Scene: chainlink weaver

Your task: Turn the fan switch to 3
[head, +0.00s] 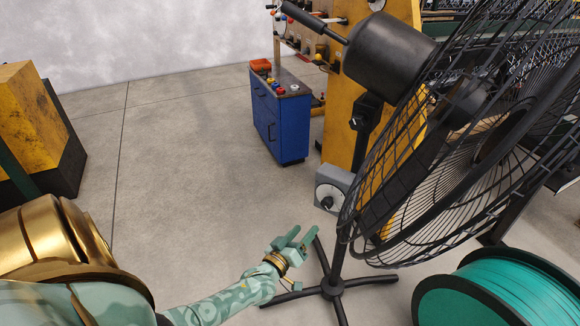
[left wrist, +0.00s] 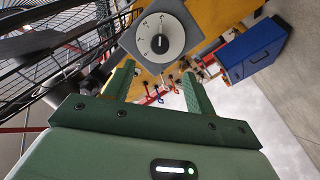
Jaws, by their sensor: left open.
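The fan (head: 390,55) is a large black pedestal fan with a wire cage, on the right in the head view. Its switch is a grey box with a round white dial (head: 328,196) and a dark knob, low beside the cage. In the left wrist view the dial (left wrist: 160,36) faces me beyond the fingertips, with small marks around a dark central knob (left wrist: 159,44); I cannot read the setting surely. My left gripper (head: 298,238) is open and empty, below and left of the switch, apart from it. It also shows in the left wrist view (left wrist: 155,82). My right gripper is not in view.
The fan's black stand (head: 332,285) spreads its legs close to my left gripper. A teal spool (head: 510,290) lies at the lower right. A blue cabinet (head: 279,115) stands behind, near a yellow panel (head: 340,120).

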